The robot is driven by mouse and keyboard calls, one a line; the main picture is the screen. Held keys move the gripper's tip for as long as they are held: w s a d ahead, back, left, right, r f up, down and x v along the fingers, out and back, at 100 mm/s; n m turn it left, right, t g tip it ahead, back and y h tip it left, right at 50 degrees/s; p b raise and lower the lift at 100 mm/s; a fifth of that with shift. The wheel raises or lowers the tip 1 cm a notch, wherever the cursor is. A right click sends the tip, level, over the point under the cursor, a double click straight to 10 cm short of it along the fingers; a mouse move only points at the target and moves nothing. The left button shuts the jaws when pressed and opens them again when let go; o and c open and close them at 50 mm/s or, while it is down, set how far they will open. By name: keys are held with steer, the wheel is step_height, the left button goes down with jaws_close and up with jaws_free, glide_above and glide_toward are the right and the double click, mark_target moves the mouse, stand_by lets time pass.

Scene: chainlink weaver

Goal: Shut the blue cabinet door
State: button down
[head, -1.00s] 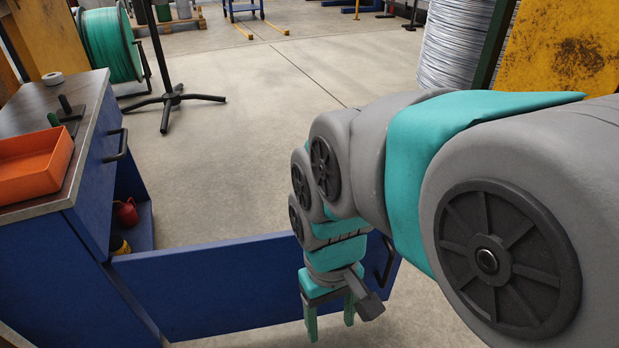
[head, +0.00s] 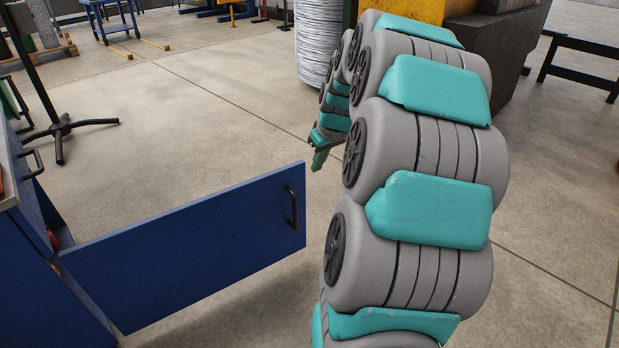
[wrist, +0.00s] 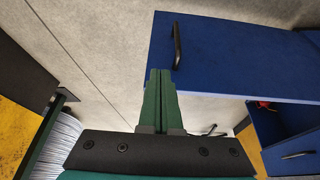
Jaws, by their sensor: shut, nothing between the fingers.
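The blue cabinet door (head: 190,245) stands wide open, reaching right from the blue cabinet (head: 45,290) in the head view. Its dark handle (head: 292,207) is near the free edge. My gripper (head: 319,160) is beyond that edge, pointing down, with a gap to the door in the picture. In the wrist view the green fingers of my gripper (wrist: 160,90) are together and empty. The door (wrist: 250,60) lies just ahead and right of them, with its handle (wrist: 177,47) near the tips. I cannot tell whether they touch.
A black stand (head: 60,128) is on the floor at the left. A wire coil (head: 319,40) and a yellow block (head: 405,10) stand at the back. A dark bench (head: 585,65) is at the right. The floor between the door and the stand is clear.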

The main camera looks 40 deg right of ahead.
steer(key=b, duration=0.1)
glide_toward(298, 186)
step_height(298, 186, down, 4)
steer(key=s, duration=0.2)
steer(key=shift+w+r+b, duration=0.1)
steer(key=shift+w+b, duration=0.3)
steer(key=shift+w, duration=1.3)
